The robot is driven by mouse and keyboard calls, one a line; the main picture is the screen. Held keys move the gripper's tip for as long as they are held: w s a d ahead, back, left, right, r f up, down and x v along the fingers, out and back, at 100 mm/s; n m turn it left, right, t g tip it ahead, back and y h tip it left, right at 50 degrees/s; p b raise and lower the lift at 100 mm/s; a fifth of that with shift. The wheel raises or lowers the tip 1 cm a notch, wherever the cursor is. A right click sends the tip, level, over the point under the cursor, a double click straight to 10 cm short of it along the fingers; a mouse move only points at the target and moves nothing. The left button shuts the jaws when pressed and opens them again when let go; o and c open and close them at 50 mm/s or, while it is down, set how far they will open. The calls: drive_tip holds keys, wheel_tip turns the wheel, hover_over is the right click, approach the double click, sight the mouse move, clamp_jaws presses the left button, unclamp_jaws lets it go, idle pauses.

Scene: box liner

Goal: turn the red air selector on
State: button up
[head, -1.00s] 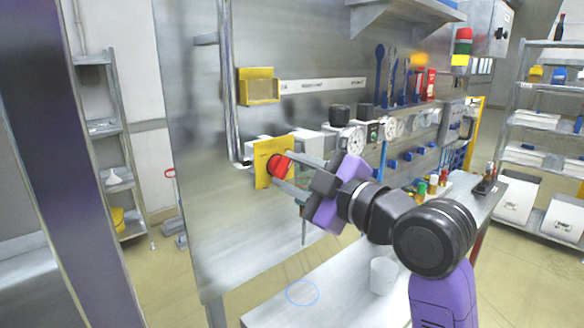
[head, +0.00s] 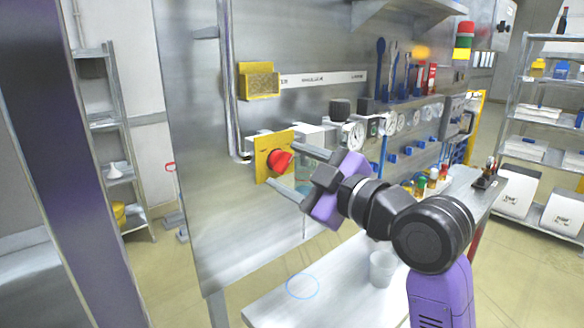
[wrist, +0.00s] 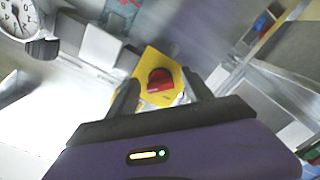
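The red air selector (head: 280,160) is a round knob with a raised grip bar on a yellow plate (head: 261,146), mounted on the upright metal panel. In the wrist view the red knob (wrist: 160,79) sits in the middle, its bar lying nearly across the picture with a slight tilt. My gripper (head: 284,166) is in front of the knob, fingers spread, one above and one below it in the head view. In the wrist view my gripper (wrist: 160,86) shows a gap on both sides of the knob. It holds nothing. The selector's markings are not readable.
Pressure gauges (head: 352,134) and white blocks (head: 312,136) stand along the panel right of the selector. A yellow holder (head: 259,82) is above it. A bench (head: 335,292) with a clear cup (head: 382,268) lies below. Space in front of the panel's lower left is free.

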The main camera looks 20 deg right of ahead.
drive_tip(key=b+v, duration=0.1)
drive_tip(key=v, duration=0.7)
drive_tip(key=shift+b, duration=0.3)
drive_tip(key=shift+w+r, duration=0.1)
